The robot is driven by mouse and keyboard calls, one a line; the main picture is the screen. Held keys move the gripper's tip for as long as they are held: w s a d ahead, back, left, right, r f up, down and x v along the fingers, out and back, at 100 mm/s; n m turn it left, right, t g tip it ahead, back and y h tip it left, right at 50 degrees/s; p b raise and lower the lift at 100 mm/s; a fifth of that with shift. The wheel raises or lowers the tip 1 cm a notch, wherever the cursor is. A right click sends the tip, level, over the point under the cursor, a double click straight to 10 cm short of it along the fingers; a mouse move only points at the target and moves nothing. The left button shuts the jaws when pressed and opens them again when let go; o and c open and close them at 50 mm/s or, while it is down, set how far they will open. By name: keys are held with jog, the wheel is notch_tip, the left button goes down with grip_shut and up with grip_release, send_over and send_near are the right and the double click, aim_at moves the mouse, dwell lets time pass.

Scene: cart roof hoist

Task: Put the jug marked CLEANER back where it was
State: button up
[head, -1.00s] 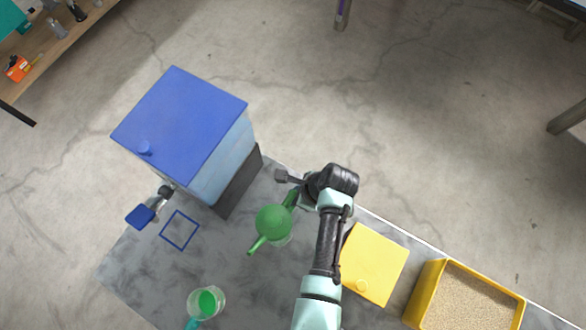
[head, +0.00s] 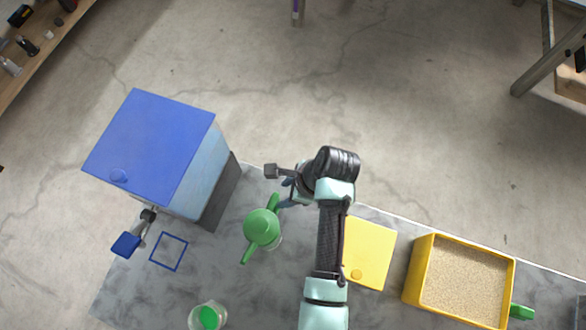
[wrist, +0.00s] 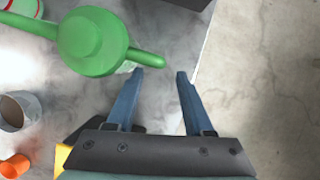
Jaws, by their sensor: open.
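A green jug (head: 262,228) with a round lid, a spout and a handle stands on the grey table; no CLEANER marking is legible from above. In the wrist view the jug (wrist: 92,40) is at upper left, its handle pointing right and ending close to my left fingertip. My gripper (wrist: 160,74) is open, with nothing between its fingers. In the head view my gripper (head: 287,184) is at the table's far edge, just beyond the handle, partly hidden by my wrist. A blue square outline (head: 168,251) on the table is empty.
A blue-lidded tank (head: 150,145) with a tap (head: 128,243) stands left. A clear vessel with green contents (head: 208,317) is at the front. A yellow panel (head: 368,253) and a yellow tray of grains (head: 425,268) lie right.

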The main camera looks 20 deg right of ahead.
jog(key=w+d+r+n+t+h, duration=0.2)
jog(key=w+r+n+t, duration=0.2)
jog(key=w+r, duration=0.6)
jog(key=w+d+r+n+t+h, duration=0.25)
jog(key=w+r+t, duration=0.2)
jog(key=r, duration=0.85)
jog(key=w+a+r+n+t, duration=0.1)
jog(key=w+r+n+t, duration=0.15)
jog(key=r, duration=0.65)
jog(key=w+a+r+n+t, duration=0.2)
jog(key=r+n, duration=0.1)
jog(key=r, duration=0.5)
notch_tip(320, 180, up, 16)
jog(key=s+a+n+t, duration=0.2)
jog(key=s+n+t, duration=0.1)
jog(key=n+t, duration=0.2)
jog(key=s+a+r+n+t, duration=0.2)
jog(key=s+r+n+t, duration=0.1)
jog(key=s+r, duration=0.3)
jog(key=s+a+r+n+t, duration=0.2)
jog(key=s+r, duration=0.4)
jog(key=r, duration=0.5)
jog(key=shift+s+r+n+t, duration=0.15)
jog(key=shift+r+n+t, duration=0.25)
jog(key=shift+t, duration=0.8)
jog(key=shift+a+f, duration=0.1)
jog(key=shift+f, duration=0.1)
